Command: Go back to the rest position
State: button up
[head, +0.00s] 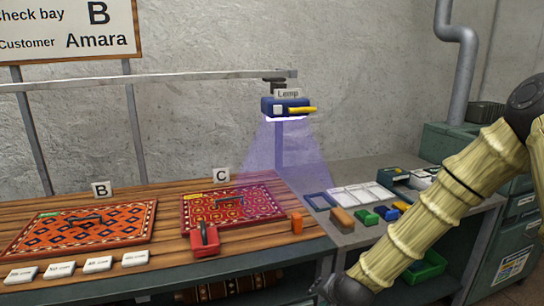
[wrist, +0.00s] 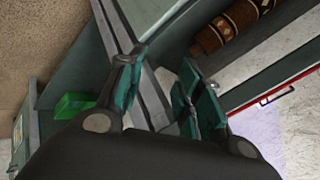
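My gripper (wrist: 159,70) shows in the wrist view with its two green-padded fingers apart. Nothing is held between them; a grey table-frame edge shows in the gap behind. In the head view my pale ribbed arm reaches down from the right to the bottom edge, in front of the grey side counter. The fingers do not show clearly there.
The wooden table (head: 180,269) carries two patterned rugs (head: 85,238) and (head: 262,203), a red tool (head: 205,241) and several white labelled tiles (head: 97,264). A lamp (head: 284,105) hangs above. The grey counter (head: 350,238) holds brushes and trays. A green bin (head: 425,268) sits below.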

jog(key=s+d+f+n+g, duration=0.2)
jog(key=s+f, duration=0.9)
jog(key=f, duration=0.1)
jog(key=s+d+f+n+g, duration=0.2)
jog(key=s+f, duration=0.2)
jog(key=s, duration=0.6)
jog(key=s+d+f+n+g+h, duration=0.1)
jog(key=s+f, duration=0.3)
jog(key=s, duration=0.6)
jog(key=s+d+f+n+g+h, duration=0.1)
jog(key=s+d+f+n+g, duration=0.1)
jog(key=s, duration=0.7)
notch_tip(320, 180, down, 2)
jog(key=shift+s+d+n+g+p, duration=0.3)
jog(key=shift+s+d+n+p, duration=0.1)
jog(key=shift+d, duration=0.2)
